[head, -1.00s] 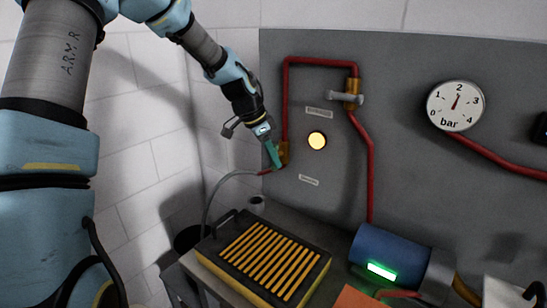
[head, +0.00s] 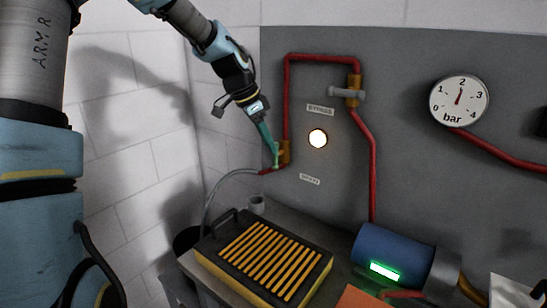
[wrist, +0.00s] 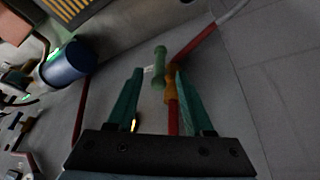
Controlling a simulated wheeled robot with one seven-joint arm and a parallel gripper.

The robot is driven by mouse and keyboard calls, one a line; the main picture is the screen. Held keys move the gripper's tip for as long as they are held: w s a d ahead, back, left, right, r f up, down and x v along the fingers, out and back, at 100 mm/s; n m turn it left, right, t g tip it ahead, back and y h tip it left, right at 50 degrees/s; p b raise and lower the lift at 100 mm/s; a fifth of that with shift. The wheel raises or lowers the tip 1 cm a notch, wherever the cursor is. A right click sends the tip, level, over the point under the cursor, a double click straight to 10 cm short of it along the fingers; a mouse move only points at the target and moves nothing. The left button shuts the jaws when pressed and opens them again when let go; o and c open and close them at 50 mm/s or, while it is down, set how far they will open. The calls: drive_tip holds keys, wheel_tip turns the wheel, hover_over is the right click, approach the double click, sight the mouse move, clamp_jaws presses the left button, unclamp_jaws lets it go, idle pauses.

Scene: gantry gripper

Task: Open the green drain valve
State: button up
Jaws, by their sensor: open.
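The green drain valve handle (wrist: 160,62) is a short bar with rounded ends on a brass valve body (wrist: 171,85) in the red pipe. In the head view the brass body (head: 285,151) sits low on the left pipe, with the green handle (head: 277,156) partly hidden by my fingers. My gripper (wrist: 159,73) is open, its teal fingers apart on either side of the handle in the wrist view. I cannot tell whether a finger touches it. In the head view my gripper (head: 271,148) points down at the valve.
A second brass valve with a grey handle (head: 348,94) is higher on the pipe. A lit round lamp (head: 318,138) is on the panel (head: 410,165). A gauge (head: 459,103) reads about 2 bar. A slatted black-and-yellow box (head: 320,268) and a blue cylinder (head: 385,250) are below.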

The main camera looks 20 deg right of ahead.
drive_tip(key=shift+b+v, duration=0.6)
drive_tip(key=shift+v, duration=2.15)
drive_tip(key=s+a+f+n+y, duration=0.1)
drive_tip(key=s+a+f+n, duration=0.2)
drive_tip(key=a+n, duration=0.3)
drive_tip(key=s+a+f+n+t+y+b, duration=0.1)
drive_tip(key=s+a+f+n, duration=0.3)
drive_tip(key=a, duration=1.1)
drive_tip(key=s+a+f+n+t+y, duration=0.1)
drive_tip(key=s+a+f+n, duration=0.3)
drive_tip(key=a, duration=0.7)
wheel_tip(320, 180, down, 2)
drive_tip(key=n+y, duration=0.1)
drive_tip(key=n, duration=0.3)
drive_tip(key=shift+s+f, duration=0.2)
drive_tip(key=shift+s, duration=0.05)
drive_tip(key=shift+d, duration=0.1)
